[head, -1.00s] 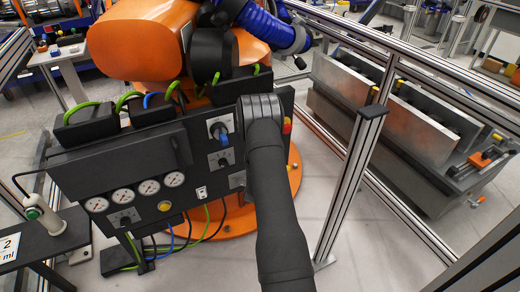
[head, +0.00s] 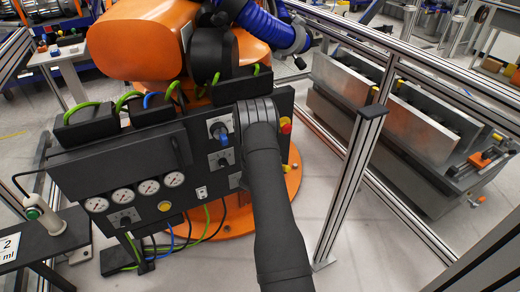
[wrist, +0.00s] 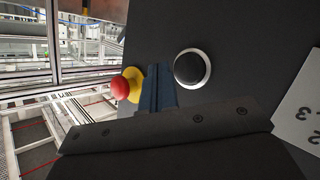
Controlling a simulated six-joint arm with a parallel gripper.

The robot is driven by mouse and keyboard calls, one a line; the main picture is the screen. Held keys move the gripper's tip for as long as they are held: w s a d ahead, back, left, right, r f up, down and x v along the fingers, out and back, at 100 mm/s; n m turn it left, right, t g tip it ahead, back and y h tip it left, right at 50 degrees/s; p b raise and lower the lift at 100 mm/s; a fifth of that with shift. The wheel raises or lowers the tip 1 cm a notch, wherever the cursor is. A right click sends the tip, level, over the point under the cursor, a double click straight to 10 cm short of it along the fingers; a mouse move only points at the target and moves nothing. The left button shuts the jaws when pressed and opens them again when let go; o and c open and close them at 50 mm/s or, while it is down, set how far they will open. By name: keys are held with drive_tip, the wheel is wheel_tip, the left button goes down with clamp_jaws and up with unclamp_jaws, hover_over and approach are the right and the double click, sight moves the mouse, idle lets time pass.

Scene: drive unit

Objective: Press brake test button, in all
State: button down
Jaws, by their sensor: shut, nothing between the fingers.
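The black control panel (head: 110,165) stands in front of the orange robot in the head view. In the wrist view, a round black button with a white ring (wrist: 192,68) sits on the dark panel face. A red mushroom button on a yellow base (wrist: 121,87) is left of it. My gripper (wrist: 157,70) is shut and empty, its fingertips between these two buttons and nearer the panel. Whether it touches the panel cannot be told. No brake test label is readable.
The panel also carries rotary knobs (head: 221,130), several gauges (head: 122,196) and a yellow button (head: 164,206). A white plate with numerals (wrist: 302,115) is at the wrist view's right. A metal fence post (head: 350,185) stands right of my arm.

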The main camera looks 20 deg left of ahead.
drive_tip(key=shift+w+a, duration=1)
idle(1.4)
drive_tip(key=shift+w+a, duration=0.3)
drive_tip(key=shift+w+a, duration=0.35)
idle(1.0)
drive_tip(key=shift+s+d, duration=0.65)
drive_tip(key=shift+s+d, duration=1.75)
drive_tip(key=shift+d, duration=0.05)
